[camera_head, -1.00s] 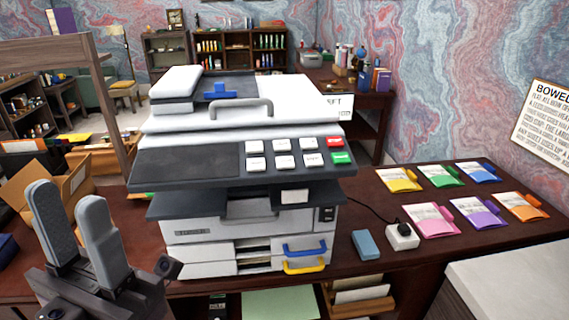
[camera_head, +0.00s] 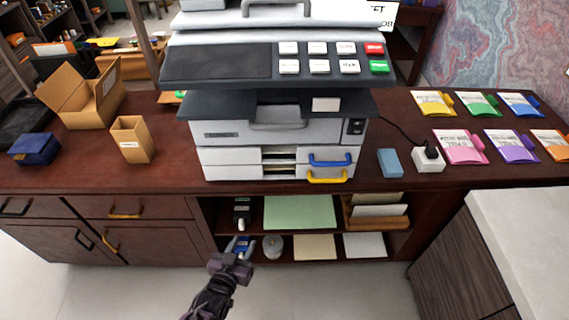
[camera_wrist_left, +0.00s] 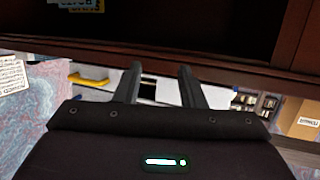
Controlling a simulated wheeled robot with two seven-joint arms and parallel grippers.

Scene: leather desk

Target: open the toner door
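The printer (camera_head: 225,157) stands on the desk. Its white front panel (camera_head: 220,130) has a grey recessed handle (camera_head: 277,118) and looks closed; no label naming a toner door is legible. Lower drawers have a blue handle (camera_head: 330,160) and a yellow handle (camera_head: 327,177). My left gripper (camera_head: 240,244) is low in front of the shelf under the desk, well below the printer and apart from it. In the left wrist view its two fingers (camera_wrist_left: 160,85) are spread with nothing between them. My right gripper is not in view.
The open shelf holds a blue labelled item (camera_head: 243,241) near my left fingertips, a grey round item (camera_head: 273,246) and paper stacks (camera_head: 299,212). On the desk are a blue block (camera_head: 390,163), a white socket box (camera_head: 428,159), coloured packets (camera_head: 460,146) and cardboard boxes (camera_head: 132,139).

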